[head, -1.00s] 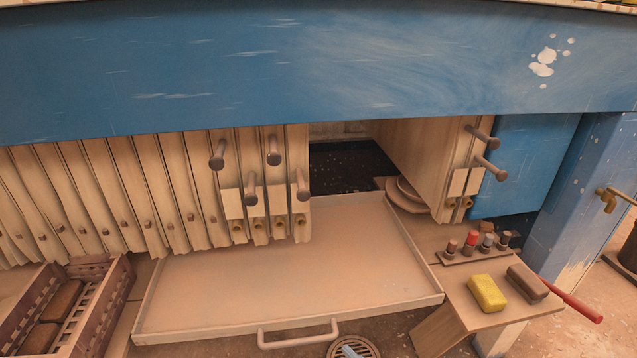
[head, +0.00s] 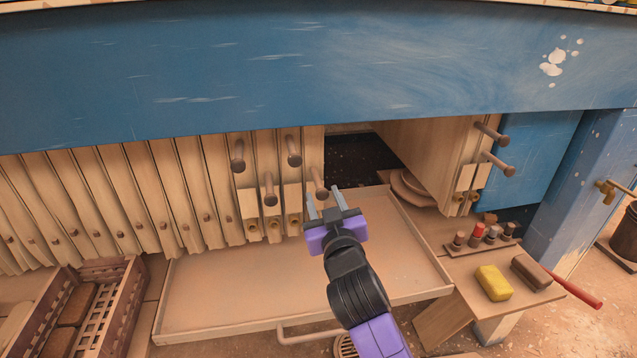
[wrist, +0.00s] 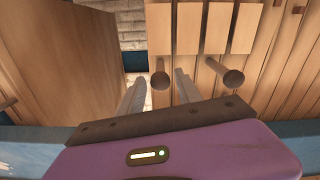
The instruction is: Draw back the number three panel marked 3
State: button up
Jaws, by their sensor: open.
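Upright wooden panels hang in a row under the blue beam. The end panel of the left stack (head: 314,158), beside the gap, has a brown round peg (head: 320,187). Other pegs stick out from panels to its left, such as a low peg (head: 269,190). I can read no number 3 on any panel. My gripper (head: 325,192) is open and empty, just in front of the end panel's peg. In the wrist view the nearer peg (wrist: 160,80) appears between the two fingers; another peg (wrist: 232,78) is outside them. I cannot tell whether the fingers touch it.
A shallow tray (head: 215,300) lies below the panels. Right of the gap are further panels (head: 425,150) with two pegs. A slatted crate (head: 105,310) stands lower left.

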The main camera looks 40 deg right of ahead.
aim_at(319, 181)
jog(key=p+x, duration=0.1)
jog(key=x, duration=0.4)
jog(key=shift+w+d, duration=0.2)
jog(key=shift+w, duration=0.1)
jog(key=shift+c, duration=0.2)
grip_shut()
dwell(1.0)
